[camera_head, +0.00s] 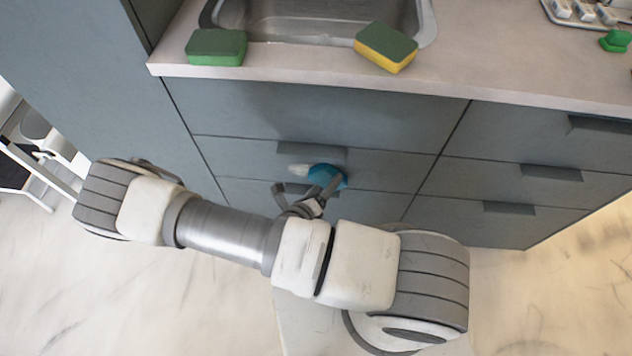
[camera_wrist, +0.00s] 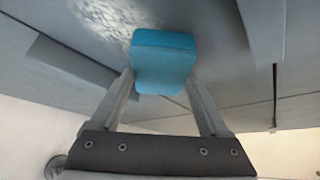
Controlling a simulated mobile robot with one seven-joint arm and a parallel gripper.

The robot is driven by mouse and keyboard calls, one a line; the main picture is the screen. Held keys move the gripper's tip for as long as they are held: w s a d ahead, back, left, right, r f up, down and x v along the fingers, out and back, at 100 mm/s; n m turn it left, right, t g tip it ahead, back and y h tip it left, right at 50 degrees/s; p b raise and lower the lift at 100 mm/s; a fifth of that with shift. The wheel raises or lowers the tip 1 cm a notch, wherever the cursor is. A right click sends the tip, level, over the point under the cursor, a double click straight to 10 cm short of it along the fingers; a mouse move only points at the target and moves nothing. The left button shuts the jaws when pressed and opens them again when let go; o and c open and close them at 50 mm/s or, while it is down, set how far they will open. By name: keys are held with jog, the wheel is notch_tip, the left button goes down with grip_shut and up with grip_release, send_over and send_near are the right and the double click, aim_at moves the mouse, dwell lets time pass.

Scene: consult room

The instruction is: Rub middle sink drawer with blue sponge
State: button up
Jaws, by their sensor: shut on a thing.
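The blue sponge (camera_head: 327,175) is held in my gripper (camera_head: 318,190), in front of the drawers under the sink. The wrist view also shows the sponge (camera_wrist: 163,62) between the two fingers of my gripper (camera_wrist: 163,80). The middle sink drawer (camera_head: 390,172) is a grey-blue front with a dark handle at its top edge. The sponge is at this drawer, just below its handle. A whitish patch (camera_wrist: 110,25) shows on the grey front beside the sponge in the wrist view, and a pale spot (camera_head: 299,170) shows there in the head view.
A green sponge (camera_head: 216,47) and a green-yellow sponge (camera_head: 386,47) lie on the counter (camera_head: 490,70) by the sink basin (camera_head: 320,22). More drawers with protruding handles (camera_head: 552,173) stand to the right. The marble-like floor is clear in front.

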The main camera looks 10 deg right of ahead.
jog(key=shift+s+d+r+p, duration=0.1)
jog(key=shift+s+d+p, duration=0.05)
jog(key=shift+d, duration=0.35)
jog(key=shift+s+d+r+p, duration=0.1)
jog(key=shift+s+d+p, duration=0.05)
jog(key=shift+d, duration=0.35)
jog(key=shift+w+a+f, duration=0.1)
jog(key=shift+w+a, duration=0.05)
jog(key=shift+a, duration=0.55)
jog(key=shift+w+a+f, duration=0.1)
jog(key=shift+w+a, duration=0.1)
jog(key=shift+a, duration=0.55)
jog(key=shift+w+a, duration=0.15)
jog(key=shift+a, duration=0.55)
jog(key=shift+w+a+b, duration=0.2)
jog(key=shift+w+a, duration=0.4)
jog(key=shift+a, duration=0.65)
jog(key=shift+w+a+b, duration=0.15)
jog(key=shift+w+a, duration=0.4)
jog(key=shift+a, duration=0.7)
jog(key=shift+w+a+b, duration=0.2)
jog(key=shift+w+a, duration=0.4)
jog(key=shift+a, duration=0.65)
jog(key=shift+r, duration=0.1)
jog(key=s+a, duration=0.2)
jog(key=s, duration=0.3)
jog(key=shift+s+p, duration=0.35)
jog(key=shift+s, duration=0.05)
